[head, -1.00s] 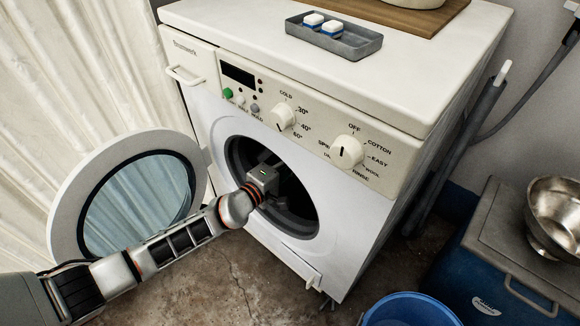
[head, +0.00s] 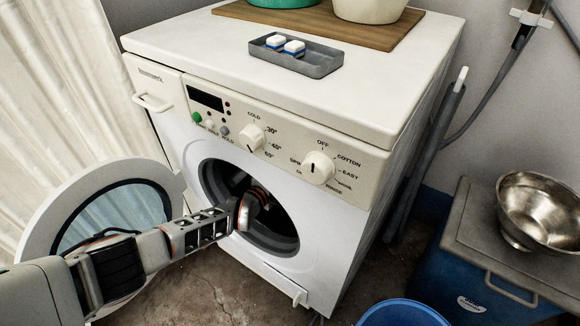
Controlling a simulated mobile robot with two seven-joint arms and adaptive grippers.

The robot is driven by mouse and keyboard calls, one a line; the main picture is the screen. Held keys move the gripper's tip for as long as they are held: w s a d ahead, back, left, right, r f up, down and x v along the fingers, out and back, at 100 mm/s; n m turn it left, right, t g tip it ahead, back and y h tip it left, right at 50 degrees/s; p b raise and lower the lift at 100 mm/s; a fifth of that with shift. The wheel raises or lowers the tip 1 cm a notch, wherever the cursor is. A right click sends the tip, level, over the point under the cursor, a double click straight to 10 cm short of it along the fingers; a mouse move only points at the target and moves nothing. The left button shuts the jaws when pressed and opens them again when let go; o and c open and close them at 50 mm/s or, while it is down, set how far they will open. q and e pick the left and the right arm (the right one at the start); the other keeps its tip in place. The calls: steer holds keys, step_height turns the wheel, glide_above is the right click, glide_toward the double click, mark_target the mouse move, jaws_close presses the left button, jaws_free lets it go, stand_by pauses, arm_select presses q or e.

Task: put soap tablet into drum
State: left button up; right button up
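Two white and blue soap tablets, one on the left (head: 275,41) and one on the right (head: 295,48), lie in a grey tray (head: 322,69) on top of the washing machine (head: 350,105). The machine's round door (head: 40,222) stands open to the left. My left arm reaches through the opening into the dark drum (head: 275,222). My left gripper is inside the drum, hidden by its own wrist and the shadow. Whether it holds a tablet cannot be seen. My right gripper is not in view.
A wooden board (head: 318,28) with a green vessel (head: 285,3) and a cream bowl (head: 370,8) lies behind the tray. A metal bowl (head: 540,210) stands on a blue cooler (head: 500,290) at right. A blue bucket (head: 403,314) is at the bottom edge.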

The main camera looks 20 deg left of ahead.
arm_select(q)
steer(key=shift+w, duration=0.25)
steer(key=o, duration=1)
steer(key=shift+s, duration=0.1)
steer(key=shift+v, duration=5.95)
steer(key=shift+d, duration=0.1)
